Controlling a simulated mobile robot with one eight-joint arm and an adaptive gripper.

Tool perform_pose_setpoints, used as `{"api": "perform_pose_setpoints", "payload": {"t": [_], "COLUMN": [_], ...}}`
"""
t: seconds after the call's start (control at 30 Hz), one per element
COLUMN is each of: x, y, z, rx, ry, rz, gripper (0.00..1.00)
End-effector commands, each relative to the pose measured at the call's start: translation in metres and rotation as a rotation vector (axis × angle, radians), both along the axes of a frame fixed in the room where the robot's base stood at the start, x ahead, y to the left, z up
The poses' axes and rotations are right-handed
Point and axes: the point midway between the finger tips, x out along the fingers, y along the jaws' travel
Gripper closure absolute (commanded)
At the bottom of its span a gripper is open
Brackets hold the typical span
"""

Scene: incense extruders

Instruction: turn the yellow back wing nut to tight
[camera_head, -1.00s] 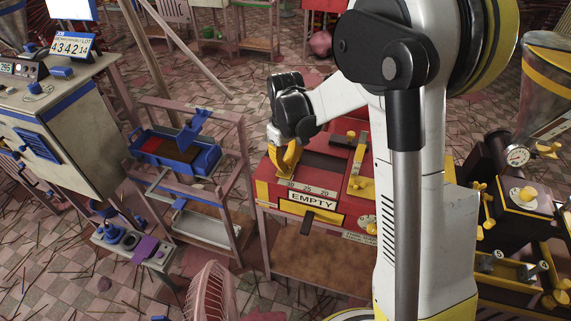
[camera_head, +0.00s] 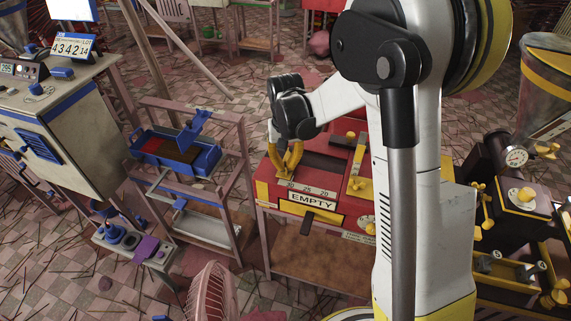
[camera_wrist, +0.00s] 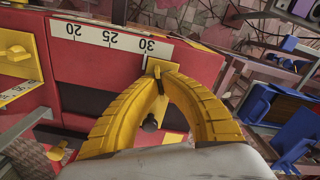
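My gripper (camera_wrist: 157,82) points down at the left end of the red machine (camera_head: 335,165), by the 30 end of its scale. It also shows in the head view (camera_head: 289,174). Its two yellow curved fingers converge in the wrist view, with their tips together at a small yellow wing nut (camera_wrist: 157,71) over a yellow plate (camera_wrist: 168,66). The tips appear closed on this nut and hide most of it. I take it as the back wing nut. Its angle is hard to read, and finger and nut share the same yellow.
Another yellow wing nut (camera_wrist: 16,53) sits on a yellow plate at the left of the wrist view. A further yellow knob (camera_wrist: 57,150) is lower left. The EMPTY sign (camera_head: 309,201) is on the machine's front. A blue tray rack (camera_head: 175,155) stands left of the machine.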

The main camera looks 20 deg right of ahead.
Motion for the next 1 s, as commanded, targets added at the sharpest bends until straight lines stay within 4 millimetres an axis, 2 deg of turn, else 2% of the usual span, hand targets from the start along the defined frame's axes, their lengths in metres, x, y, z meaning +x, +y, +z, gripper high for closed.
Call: {"api": "perform_pose_setpoints", "payload": {"t": [1.0], "x": [-0.0002], "y": [0.0000], "z": [-0.0003], "rx": [0.000], "ry": [0.000], "rz": [-0.964], "gripper": [1.00]}}
